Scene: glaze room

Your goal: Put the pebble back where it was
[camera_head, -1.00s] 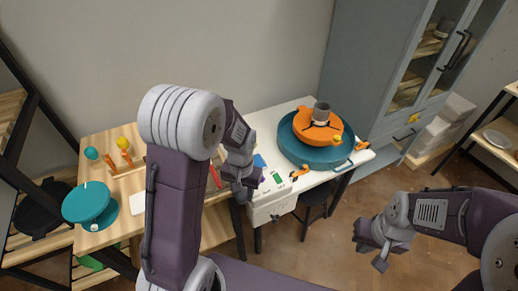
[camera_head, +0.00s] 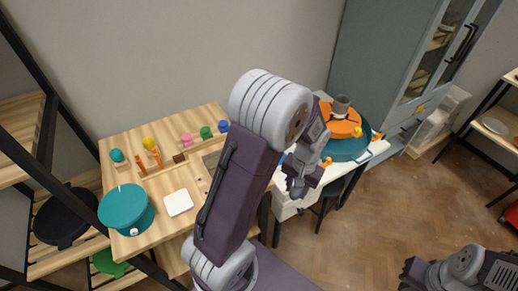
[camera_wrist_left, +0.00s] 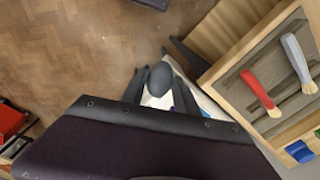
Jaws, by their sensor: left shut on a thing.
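A dark grey oval pebble (camera_wrist_left: 160,80) sits between the fingers of my left gripper (camera_wrist_left: 158,88) in the left wrist view. The fingers are shut on it, and it is held in the air above the floor and the edge of a white table. In the head view my left gripper (camera_head: 300,188) hangs in front of the white table's left part, and the pebble cannot be made out there. My right gripper (camera_head: 408,272) is partly in view low at the right, and its jaws cannot be made out.
A wooden table (camera_head: 160,238) at the left holds a teal turntable (camera_head: 124,205), a white tile (camera_head: 178,203) and several coloured balls. The white table at the right bears a large teal disc (camera_head: 345,150). A wooden tray with a red-handled brush (camera_wrist_left: 257,90) shows in the wrist view.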

